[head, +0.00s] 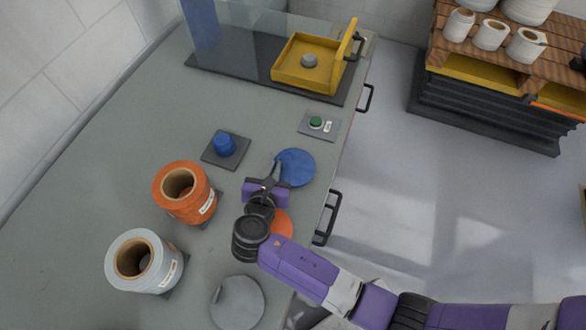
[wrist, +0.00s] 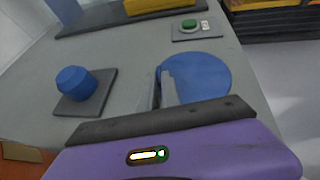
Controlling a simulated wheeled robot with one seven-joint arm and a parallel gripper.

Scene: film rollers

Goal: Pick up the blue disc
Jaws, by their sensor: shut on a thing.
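The blue disc (head: 298,168) is flat and round, near the right edge of the grey counter. My gripper (head: 277,166) is shut on its left edge. In the wrist view, the disc (wrist: 203,76) extends to the right of the fingers (wrist: 162,85), one finger overlapping it. I cannot tell whether it touches the counter or is slightly above it.
A blue knob (head: 224,144) on a dark plate, an orange roll (head: 178,204) and a grey roll (head: 128,272) stand left. An orange disc (head: 283,222) and a grey disc (head: 238,305) lie nearer. A green button (head: 316,122) and yellow tray (head: 290,76) are beyond.

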